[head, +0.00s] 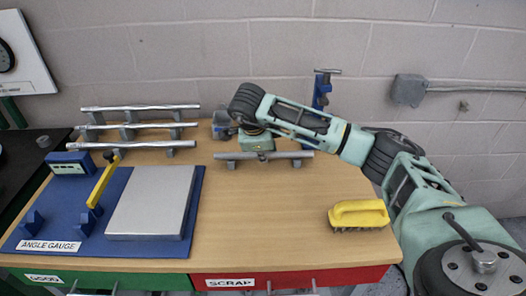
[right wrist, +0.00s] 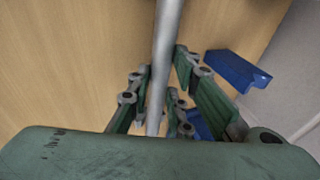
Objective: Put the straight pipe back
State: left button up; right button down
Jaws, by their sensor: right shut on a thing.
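A straight grey pipe (head: 301,154) lies level at the back middle of the table in the head view, with short grey supports beneath it near both ends. I cannot tell whether it rests fully on them. My right gripper (head: 263,156) comes down on the pipe's middle from above and is shut on it. In the right wrist view the pipe (right wrist: 166,50) runs between the two fingers (right wrist: 160,110). Three shinier pipes (head: 140,107) lie on grey stands to the left. My left gripper is not in view.
A blue angle gauge board (head: 80,230) with a grey plate (head: 152,203) is at the left. A yellow brush (head: 358,214) lies front right. A blue stand (head: 321,92) is behind my right arm. The table's front middle is clear. Green and red drawer fronts are below.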

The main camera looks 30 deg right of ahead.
jog(key=shift+f, duration=0.35)
jog(key=c, duration=2)
grip_release()
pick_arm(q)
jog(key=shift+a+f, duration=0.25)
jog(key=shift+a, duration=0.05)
pick_arm(e)
jog(key=o, duration=0.4)
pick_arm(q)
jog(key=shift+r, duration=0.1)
pick_arm(e)
jog(key=shift+r, duration=0.15)
jog(key=shift+r, duration=0.35)
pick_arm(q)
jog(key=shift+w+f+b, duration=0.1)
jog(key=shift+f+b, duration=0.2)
pick_arm(e)
jog(key=v, duration=1.2)
